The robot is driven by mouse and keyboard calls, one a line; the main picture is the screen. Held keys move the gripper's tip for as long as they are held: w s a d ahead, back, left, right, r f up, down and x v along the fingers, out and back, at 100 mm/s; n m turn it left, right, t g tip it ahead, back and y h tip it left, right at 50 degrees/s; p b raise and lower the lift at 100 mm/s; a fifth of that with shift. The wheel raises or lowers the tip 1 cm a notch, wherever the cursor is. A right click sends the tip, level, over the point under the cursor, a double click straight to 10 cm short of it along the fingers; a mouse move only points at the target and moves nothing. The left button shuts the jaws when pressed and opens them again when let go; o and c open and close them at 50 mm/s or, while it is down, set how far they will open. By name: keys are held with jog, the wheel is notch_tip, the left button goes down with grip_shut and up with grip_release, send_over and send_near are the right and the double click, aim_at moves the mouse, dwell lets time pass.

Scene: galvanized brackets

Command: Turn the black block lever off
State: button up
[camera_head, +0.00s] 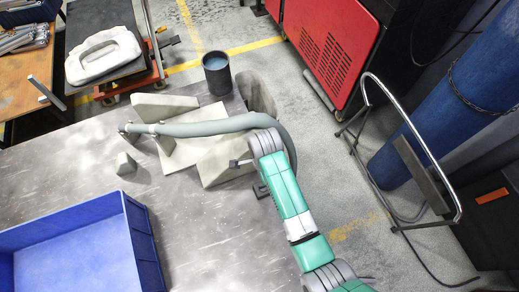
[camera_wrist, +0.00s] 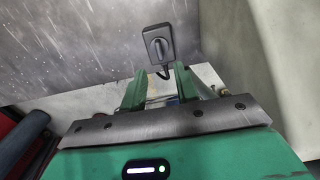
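The black block (camera_wrist: 157,46) lies on the grey metal table top, ahead of my gripper in the wrist view. A rounded lever knob (camera_wrist: 159,48) stands on its face, and a short dark cable curves from its lower end. My gripper (camera_wrist: 159,80) has its two green fingers spread apart with nothing between them. The fingertips are short of the block in the picture and do not appear to touch it. In the head view, a small black piece that looks like the block (camera_head: 261,190) shows beside my green arm, near the table edge. My fingertips are not clear there.
Pale stone-like slabs (camera_head: 190,150) lie on the table with a grey hose (camera_head: 205,127) across them. A blue crate (camera_head: 135,225) stands at the lower left, and a dark cup (camera_head: 216,75) at the back. The table between crate and slabs is mostly bare.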

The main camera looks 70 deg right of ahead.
notch_tip(320, 180, down, 8)
jog(key=shift+a+r+b, duration=0.15)
jog(key=shift+r+b, duration=0.05)
jog(key=shift+b, duration=0.8)
grip_shut()
